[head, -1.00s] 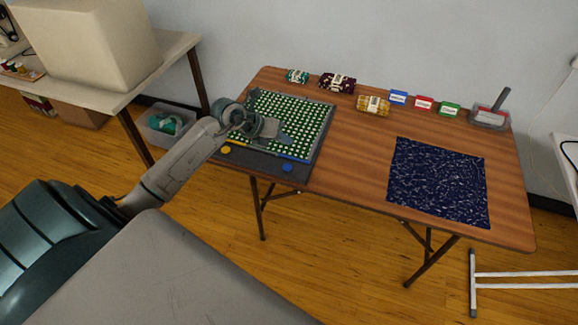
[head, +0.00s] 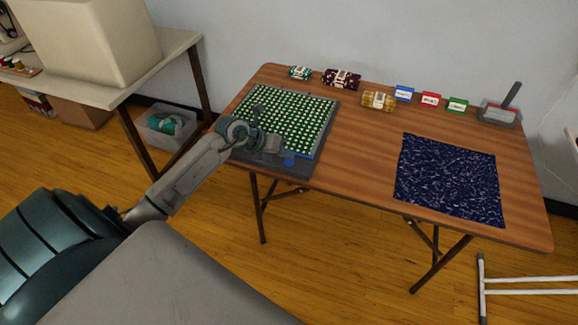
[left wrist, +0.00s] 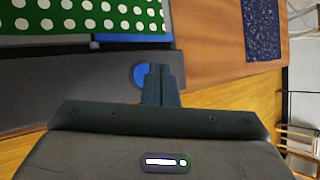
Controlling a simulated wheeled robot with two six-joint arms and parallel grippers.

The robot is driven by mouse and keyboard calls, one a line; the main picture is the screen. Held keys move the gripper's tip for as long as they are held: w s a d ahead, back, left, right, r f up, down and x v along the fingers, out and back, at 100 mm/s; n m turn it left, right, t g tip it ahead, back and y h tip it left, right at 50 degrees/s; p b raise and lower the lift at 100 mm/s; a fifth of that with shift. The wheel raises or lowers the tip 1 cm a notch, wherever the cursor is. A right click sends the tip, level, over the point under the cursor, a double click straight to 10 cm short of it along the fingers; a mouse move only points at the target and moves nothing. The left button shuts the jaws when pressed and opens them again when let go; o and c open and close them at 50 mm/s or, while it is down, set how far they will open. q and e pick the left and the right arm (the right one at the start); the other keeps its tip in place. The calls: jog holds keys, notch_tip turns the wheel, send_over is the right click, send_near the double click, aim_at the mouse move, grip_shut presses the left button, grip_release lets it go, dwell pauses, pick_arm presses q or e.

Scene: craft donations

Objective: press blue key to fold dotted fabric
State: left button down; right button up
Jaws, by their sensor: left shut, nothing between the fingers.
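The green fabric with white dots (head: 290,112) lies flat on the grey folding board at the left of the wooden table; its edge also shows in the left wrist view (left wrist: 80,14). The blue key (head: 289,160) is a round button on the board's dark front strip (head: 300,172). My left gripper (head: 281,152) is shut and empty, just beside the blue key. In the left wrist view its fingers (left wrist: 162,82) partly cover the blue key (left wrist: 138,74); I cannot tell whether they touch it. The yellow key is hidden by the left arm. My right gripper is out of view.
Navy patterned fabric (head: 450,180) lies flat at the table's right. Fabric rolls (head: 341,79), blue (head: 404,93), red (head: 430,99) and green (head: 457,104) labelled boxes and a grey handled tray (head: 500,110) line the back. The middle is clear.

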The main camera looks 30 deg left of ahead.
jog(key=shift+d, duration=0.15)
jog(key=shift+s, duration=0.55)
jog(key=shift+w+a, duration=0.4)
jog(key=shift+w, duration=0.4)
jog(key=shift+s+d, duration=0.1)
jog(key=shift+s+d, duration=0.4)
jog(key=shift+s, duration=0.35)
